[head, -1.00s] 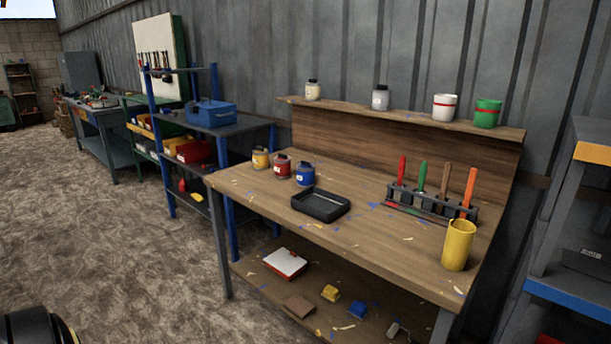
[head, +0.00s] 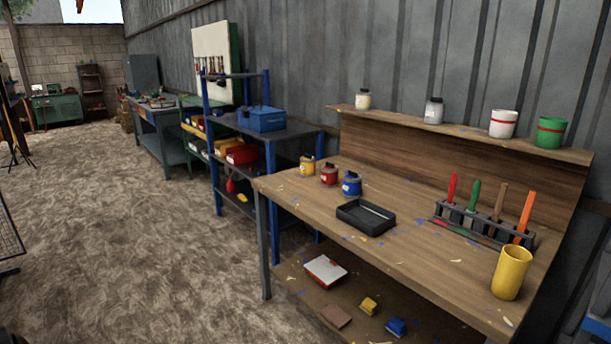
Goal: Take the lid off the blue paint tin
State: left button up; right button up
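The blue paint tin (head: 352,184) stands upright on the wooden workbench (head: 420,255), at the right end of a short row of small tins. Its lid appears to be on, but the tin is too small to tell for certain. A red tin (head: 329,174) and a yellow tin (head: 307,166) stand to its left. Neither of my grippers shows in the head view.
A black paint tray (head: 366,217) lies just in front of the blue tin. A brush rack (head: 484,223) and a yellow cup (head: 511,272) stand further right. Several pots line the back shelf (head: 460,134). Open gravel floor (head: 130,240) lies left of the bench.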

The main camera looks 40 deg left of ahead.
aim_at(350, 174)
jog(key=u, duration=1.95)
jog(key=i, duration=3.3)
jog(key=z, duration=3.45)
